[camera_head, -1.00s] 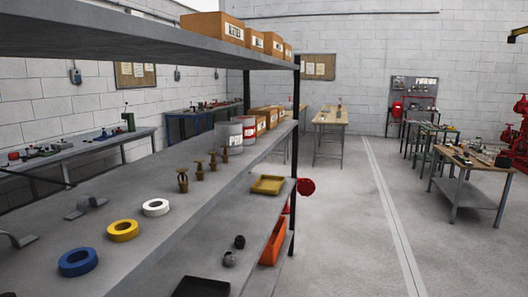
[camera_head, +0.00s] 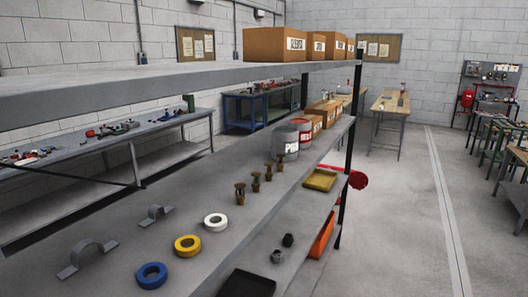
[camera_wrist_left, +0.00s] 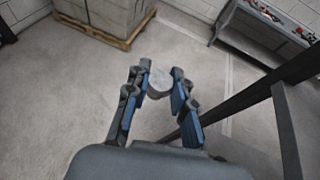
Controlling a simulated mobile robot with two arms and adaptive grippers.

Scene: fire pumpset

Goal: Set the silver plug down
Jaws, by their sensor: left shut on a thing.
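The silver plug (camera_wrist_left: 160,83) shows in the left wrist view as a round grey piece between the fingertips of my left gripper (camera_wrist_left: 158,88). The gripper is shut on it and holds it above the bare concrete floor. The fingers hide part of its sides. Neither gripper shows in the head view.
A dark post (camera_wrist_left: 265,85) stands right of my left gripper. A pallet (camera_wrist_left: 105,30) is beyond.

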